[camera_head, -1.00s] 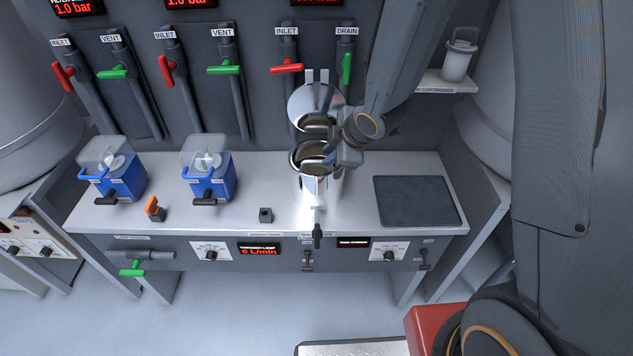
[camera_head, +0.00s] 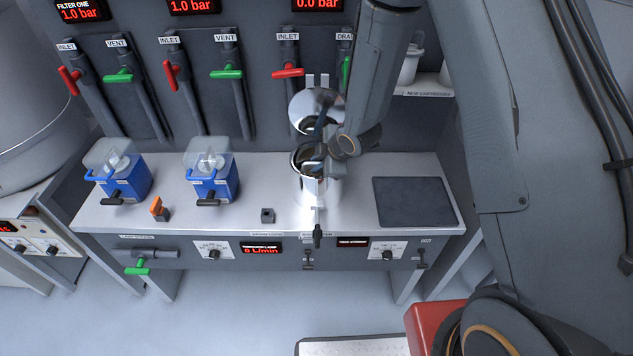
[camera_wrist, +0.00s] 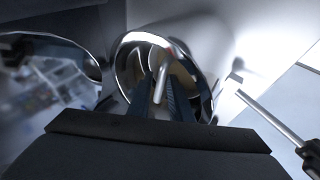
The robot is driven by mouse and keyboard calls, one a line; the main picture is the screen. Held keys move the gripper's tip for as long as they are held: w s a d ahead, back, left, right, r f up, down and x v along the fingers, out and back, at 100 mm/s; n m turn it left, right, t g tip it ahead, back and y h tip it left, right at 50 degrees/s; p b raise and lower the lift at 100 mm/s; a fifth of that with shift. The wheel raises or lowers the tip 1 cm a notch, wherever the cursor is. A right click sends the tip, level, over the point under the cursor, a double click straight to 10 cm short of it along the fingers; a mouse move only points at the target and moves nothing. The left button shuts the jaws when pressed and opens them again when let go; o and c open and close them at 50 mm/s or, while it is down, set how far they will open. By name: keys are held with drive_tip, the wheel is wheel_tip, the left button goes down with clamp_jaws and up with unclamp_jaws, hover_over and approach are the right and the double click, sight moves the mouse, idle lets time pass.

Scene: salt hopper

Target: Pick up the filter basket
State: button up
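The steel filter housing (camera_head: 327,187) stands on the bench with its round lid (camera_head: 304,104) swung up behind it. In the wrist view its shiny rim (camera_wrist: 122,65) surrounds a dark interior. A pale bar, likely the handle of the filter basket (camera_wrist: 166,84), shows inside the opening. The rest of the basket is hidden. My gripper (camera_head: 318,152) is at the mouth of the housing, pointing down into it. In the wrist view its two dark fingers appear apart, with the bar between them. I cannot tell whether they touch it.
The raised lid is close behind my gripper. A latch handle (camera_head: 317,236) sticks out at the housing's front. Two blue filter units (camera_head: 126,185) with clear covers stand to the left. A dark mat (camera_head: 414,202) lies clear on the right.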

drive_tip(key=shift+f, duration=0.1)
clamp_jaws()
idle(1.4)
